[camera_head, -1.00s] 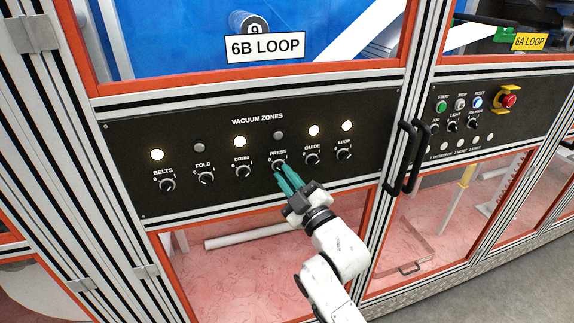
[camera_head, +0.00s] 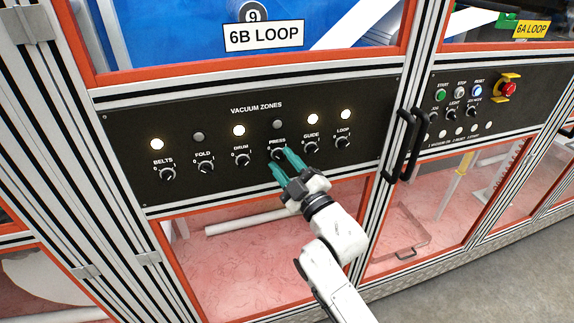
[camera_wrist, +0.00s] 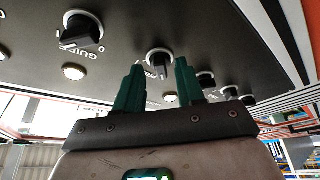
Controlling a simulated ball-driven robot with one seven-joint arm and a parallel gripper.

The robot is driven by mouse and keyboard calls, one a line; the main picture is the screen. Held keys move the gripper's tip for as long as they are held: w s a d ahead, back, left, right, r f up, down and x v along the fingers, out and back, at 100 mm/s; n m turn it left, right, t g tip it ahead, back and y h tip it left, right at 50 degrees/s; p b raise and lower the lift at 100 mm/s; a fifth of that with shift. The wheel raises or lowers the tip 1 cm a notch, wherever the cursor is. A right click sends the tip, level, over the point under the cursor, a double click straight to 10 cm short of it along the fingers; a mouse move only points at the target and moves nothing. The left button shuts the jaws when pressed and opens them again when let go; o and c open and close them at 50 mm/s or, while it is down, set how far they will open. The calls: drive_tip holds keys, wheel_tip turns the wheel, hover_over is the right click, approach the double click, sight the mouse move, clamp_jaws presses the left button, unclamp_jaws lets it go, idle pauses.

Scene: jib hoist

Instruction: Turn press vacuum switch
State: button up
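The press vacuum switch (camera_head: 278,154) is a black rotary knob under the "PRESS" label on the dark "VACUUM ZONES" panel (camera_head: 215,190). The lamp (camera_head: 277,125) above it is grey and unlit. My gripper (camera_head: 280,158) is at the knob with its two green fingers apart. In the wrist view, the press knob (camera_wrist: 160,64) shows between and just beyond the fingertips of my gripper (camera_wrist: 158,68). I see no clear contact. The fingers and hand partly hide the knob's surroundings in the head view.
The guide knob (camera_head: 311,147) and drum knob (camera_head: 242,159) flank it closely. Belts, drum, guide and loop lamps glow; the fold lamp (camera_head: 198,137) is unlit. Black door handles (camera_head: 404,145) stand out to the right. A red emergency button (camera_head: 507,90) is farther right.

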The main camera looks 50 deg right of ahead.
drive_tip(key=shift+s+f+b, duration=0.35)
drive_tip(key=shift+f, duration=0.05)
drive_tip(key=b+v, duration=0.5)
drive_tip(key=v, duration=0.5)
drive_tip(key=shift+r, duration=0.2)
drive_tip(key=shift+a, duration=0.15)
drive_tip(key=s+a+f+m+g+y, duration=0.1)
drive_tip(key=a+f+m+g+y, duration=0.3)
drive_tip(key=f, duration=0.6)
drive_tip(key=s+a+f+m+g+h, duration=0.1)
drive_tip(key=s+f+g, duration=0.1)
drive_tip(key=f+g, duration=0.6)
drive_tip(key=s+a+f+m+g+y, duration=0.1)
drive_tip(key=s+a+f+g+y, duration=0.2)
drive_tip(key=s+a+f+g, duration=0.4)
drive_tip(key=s+f, duration=0.4)
drive_tip(key=s, duration=0.2)
drive_tip(key=shift+a+m, duration=0.25)
drive_tip(key=shift+m, duration=0.15)
